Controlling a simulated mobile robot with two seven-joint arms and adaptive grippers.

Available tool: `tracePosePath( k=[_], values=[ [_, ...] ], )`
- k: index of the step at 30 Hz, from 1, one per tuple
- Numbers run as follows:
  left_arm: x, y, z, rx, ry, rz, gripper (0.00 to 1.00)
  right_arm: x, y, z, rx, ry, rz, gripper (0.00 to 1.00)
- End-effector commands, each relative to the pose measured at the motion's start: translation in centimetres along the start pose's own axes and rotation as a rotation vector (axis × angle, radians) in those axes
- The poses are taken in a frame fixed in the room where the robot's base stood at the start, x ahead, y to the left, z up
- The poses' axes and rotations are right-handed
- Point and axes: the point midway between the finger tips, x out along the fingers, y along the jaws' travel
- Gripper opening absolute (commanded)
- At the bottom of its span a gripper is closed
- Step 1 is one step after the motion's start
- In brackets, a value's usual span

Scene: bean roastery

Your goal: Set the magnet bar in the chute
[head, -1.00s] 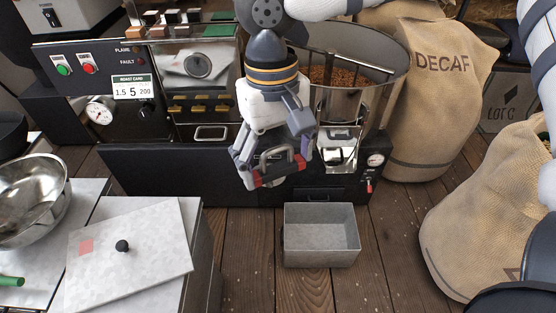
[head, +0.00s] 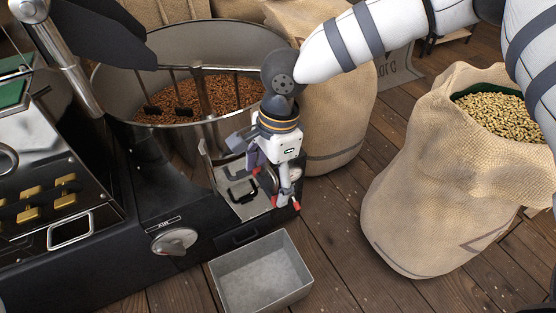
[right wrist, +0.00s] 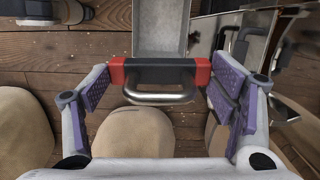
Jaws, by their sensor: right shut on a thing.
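The magnet bar, black with red ends and a metal handle, shows in the right wrist view (right wrist: 160,72) between my right gripper's purple-padded fingers. In the head view only parts of its red ends (head: 273,202) show past the fingers. My right gripper (head: 277,190) is shut on it and holds it in front of the roaster's lower right side. The shiny metal chute (head: 236,207) sits below the cooling drum, just left of the gripper; it also shows at the upper right in the right wrist view (right wrist: 252,22). Contact between bar and chute cannot be told. My left gripper is not in view.
A grey metal bin (head: 262,272) stands on the wooden floor below the chute. The cooling drum (head: 195,125) holds brown beans. A burlap sack with pale beans (head: 425,195) stands right, another sack (head: 330,120) behind the gripper. Floor between bin and right sack is clear.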

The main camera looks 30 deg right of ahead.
Motion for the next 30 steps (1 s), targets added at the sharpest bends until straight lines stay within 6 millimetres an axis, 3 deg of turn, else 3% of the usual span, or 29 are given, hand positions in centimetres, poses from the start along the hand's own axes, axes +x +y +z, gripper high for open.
tracePosePath(
  k=[1,6,15,21,30],
  values=[
    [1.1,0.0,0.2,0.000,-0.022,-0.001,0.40,2.5,-0.5,-0.3,0.135,-0.001,-0.011,0.43],
    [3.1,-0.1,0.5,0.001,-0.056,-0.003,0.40,7.9,-2.8,-0.9,0.647,-0.007,-0.095,0.43],
    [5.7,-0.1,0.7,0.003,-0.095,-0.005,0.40,14.8,-6.3,-1.4,1.385,-0.018,-0.224,0.43],
    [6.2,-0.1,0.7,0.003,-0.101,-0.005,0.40,16.1,-7.2,-1.4,1.570,-0.024,-0.257,0.43],
    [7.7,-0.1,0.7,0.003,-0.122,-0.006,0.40,18.0,-7.4,-1.7,1.578,-0.021,-0.255,0.43]
  ],
)
